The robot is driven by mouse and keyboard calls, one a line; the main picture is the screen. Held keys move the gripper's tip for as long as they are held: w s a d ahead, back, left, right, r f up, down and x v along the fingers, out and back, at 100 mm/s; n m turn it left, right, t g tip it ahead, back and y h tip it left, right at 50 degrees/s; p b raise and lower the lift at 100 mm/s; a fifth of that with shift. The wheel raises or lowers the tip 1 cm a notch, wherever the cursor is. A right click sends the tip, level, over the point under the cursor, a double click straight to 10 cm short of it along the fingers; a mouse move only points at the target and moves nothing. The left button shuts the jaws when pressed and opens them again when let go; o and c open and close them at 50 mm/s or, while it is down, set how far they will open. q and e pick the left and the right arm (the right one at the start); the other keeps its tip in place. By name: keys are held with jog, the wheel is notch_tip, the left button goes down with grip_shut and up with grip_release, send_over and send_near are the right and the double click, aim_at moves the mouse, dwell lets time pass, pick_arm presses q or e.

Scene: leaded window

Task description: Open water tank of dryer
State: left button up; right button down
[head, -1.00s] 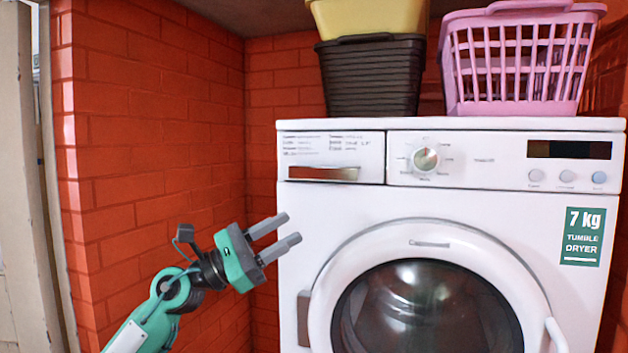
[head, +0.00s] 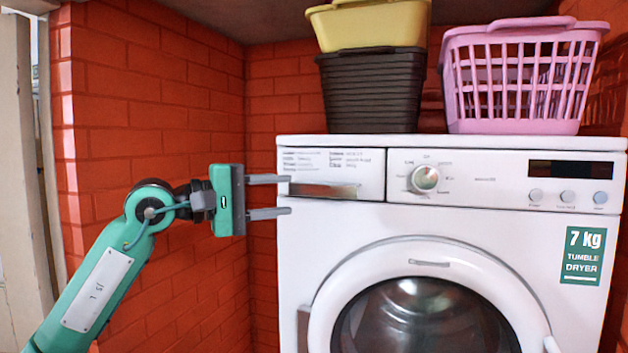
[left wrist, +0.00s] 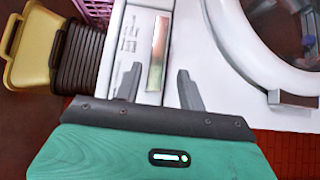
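The white tumble dryer (head: 480,225) stands against the brick wall. Its water tank drawer (head: 330,160) is at the top left of the front, flush with the panel, with a recessed silvery handle (head: 322,190) along its lower edge. In the left wrist view the drawer handle (left wrist: 158,54) shows just beyond and between the fingers. My left gripper (head: 288,195) is open and empty, at the dryer's left edge beside the drawer, with one finger above the other in the head view. Whether a fingertip touches the dryer I cannot tell. My right gripper is not in view.
A dark basket (head: 370,92) with a yellow basket (head: 372,27) on it and a pink basket (head: 520,82) stand on the dryer. The round door (head: 430,258) is shut below the panel. Red brick wall (head: 150,85) stands close on the left.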

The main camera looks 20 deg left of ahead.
aim_at(321, 192)
pick_arm(q)
jog(key=p+x, duration=0.1)
jog(key=x, duration=0.2)
jog(key=p+x, duration=0.1)
jog(key=x, duration=0.2)
jog(key=shift+r+p, duration=0.2)
jog(key=shift+p, duration=0.15)
jog(key=shift+w+d+f, duration=0.2)
jog(key=shift+w+d, duration=0.3)
jog(key=shift+d, duration=0.05)
jog(key=shift+c, duration=0.2)
grip_shut()
